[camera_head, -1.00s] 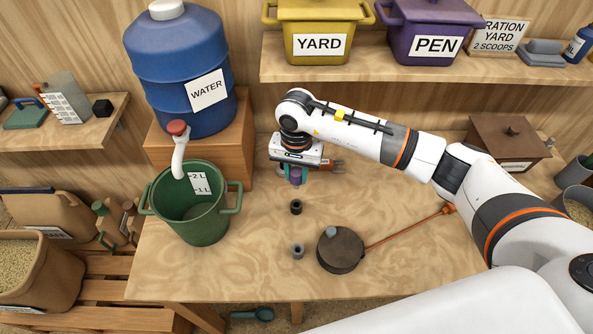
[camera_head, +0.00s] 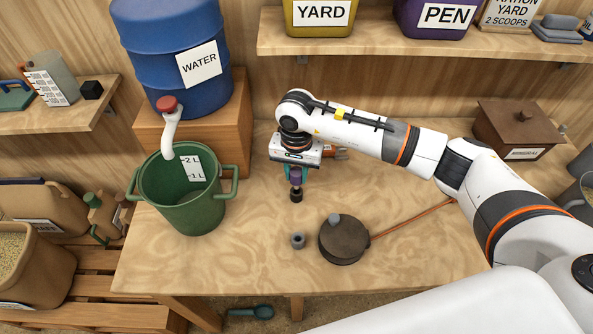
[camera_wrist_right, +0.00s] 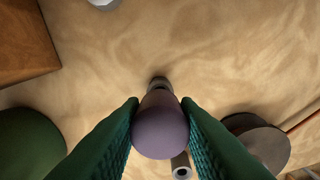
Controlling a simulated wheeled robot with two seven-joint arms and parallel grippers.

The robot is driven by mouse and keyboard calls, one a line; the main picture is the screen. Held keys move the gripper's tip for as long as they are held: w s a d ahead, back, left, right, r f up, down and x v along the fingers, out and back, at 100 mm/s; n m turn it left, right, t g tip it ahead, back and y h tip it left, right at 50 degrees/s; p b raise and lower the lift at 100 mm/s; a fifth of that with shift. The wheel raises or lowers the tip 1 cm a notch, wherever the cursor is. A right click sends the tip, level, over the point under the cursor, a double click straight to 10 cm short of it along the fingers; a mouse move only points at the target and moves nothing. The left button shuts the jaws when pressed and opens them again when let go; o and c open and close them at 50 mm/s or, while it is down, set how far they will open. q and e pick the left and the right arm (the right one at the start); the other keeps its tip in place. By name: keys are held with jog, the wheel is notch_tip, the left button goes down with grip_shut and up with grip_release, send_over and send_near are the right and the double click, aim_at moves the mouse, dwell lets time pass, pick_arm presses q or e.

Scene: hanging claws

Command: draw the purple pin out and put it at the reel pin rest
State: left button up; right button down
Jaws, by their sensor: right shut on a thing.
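My right gripper (camera_head: 296,173) is shut on the purple pin (camera_head: 296,181), which hangs upright under it. In the right wrist view the pin's rounded purple head (camera_wrist_right: 160,130) sits between the two green finger pads. A small black socket (camera_head: 296,196) on the table is directly below the pin. I cannot tell whether the pin's lower end is in the socket or just above it. A grey socket (camera_head: 298,241) stands nearer the front. Beside it is a round dark reel (camera_head: 343,245) with a grey knob on top. My left gripper is not in view.
A green bucket (camera_head: 182,212) stands left of the gripper, under the tap of the blue water barrel (camera_head: 172,50). An orange rod or cord (camera_head: 412,219) runs from the reel to the right, near my arm. The table's front left is clear.

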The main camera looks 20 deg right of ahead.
jog(key=shift+b, duration=0.75)
dwell(0.8)
dwell(0.4)
jog(key=shift+f+b, duration=2.1)
jog(key=shift+b, duration=0.15)
jog(key=c, duration=1)
grip_release()
jog(key=shift+r, duration=0.1)
notch_tip(320, 180, up, 12)
jog(key=shift+b, duration=1)
jog(key=shift+s, duration=0.1)
